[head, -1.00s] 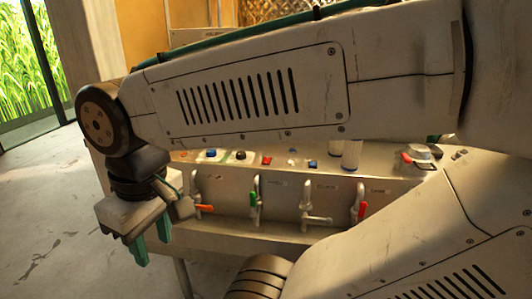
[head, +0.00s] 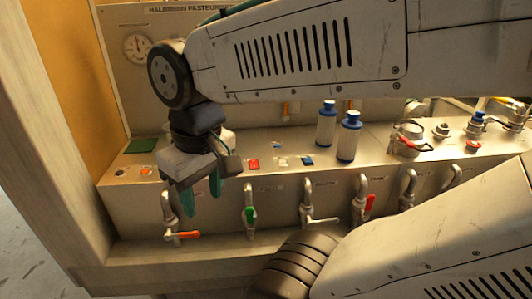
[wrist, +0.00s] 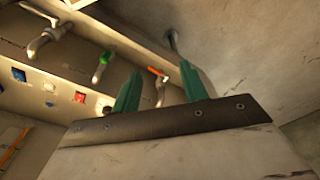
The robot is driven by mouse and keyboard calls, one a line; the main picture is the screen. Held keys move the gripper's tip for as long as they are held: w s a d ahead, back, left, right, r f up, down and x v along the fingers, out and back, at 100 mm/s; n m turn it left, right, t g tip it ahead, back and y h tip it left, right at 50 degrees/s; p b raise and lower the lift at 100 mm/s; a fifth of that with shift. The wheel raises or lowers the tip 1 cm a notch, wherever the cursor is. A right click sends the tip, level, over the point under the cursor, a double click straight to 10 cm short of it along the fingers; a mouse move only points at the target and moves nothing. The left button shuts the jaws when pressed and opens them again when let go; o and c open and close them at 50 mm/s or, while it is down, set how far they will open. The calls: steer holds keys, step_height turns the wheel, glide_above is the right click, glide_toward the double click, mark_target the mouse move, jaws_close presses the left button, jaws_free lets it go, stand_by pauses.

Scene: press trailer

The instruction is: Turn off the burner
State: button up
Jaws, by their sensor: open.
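My gripper (head: 202,193) hangs over the front edge of the metal counter (head: 130,195), its teal fingers apart and empty. In the head view it is between and above the orange-handled tap (head: 182,236) and the green-handled tap (head: 250,213). In the wrist view the orange handle (wrist: 158,72) shows between the fingers, and the green-handled tap (wrist: 99,72) is left of them. Contact cannot be told. A red square button (head: 252,164), a blue one (head: 307,160) and an orange one (head: 146,172) are on the counter top. I cannot tell which control belongs to the burner.
A metal-handled tap (head: 308,195) and a red-handled tap (head: 369,205) stand further right. Two blue-capped bottles (head: 326,125) (head: 348,140) stand on the counter. A gauge (head: 137,47) is on the back panel. My own arm covers much of the head view. Bare floor (head: 22,262) shows lower left.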

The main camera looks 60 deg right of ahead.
steer(key=w+d+m, duration=0.3)
steer(key=w+d, duration=0.2)
steer(key=d, duration=0.1)
steer(key=m+g, duration=0.1)
steer(key=m, duration=0.5)
glide_above(254, 166)
step_height(254, 166, down, 5)
steer(key=shift+d+f, duration=0.1)
steer(key=shift+f, duration=0.4)
step_height(254, 166, down, 7)
steer(key=shift+c, duration=0.3)
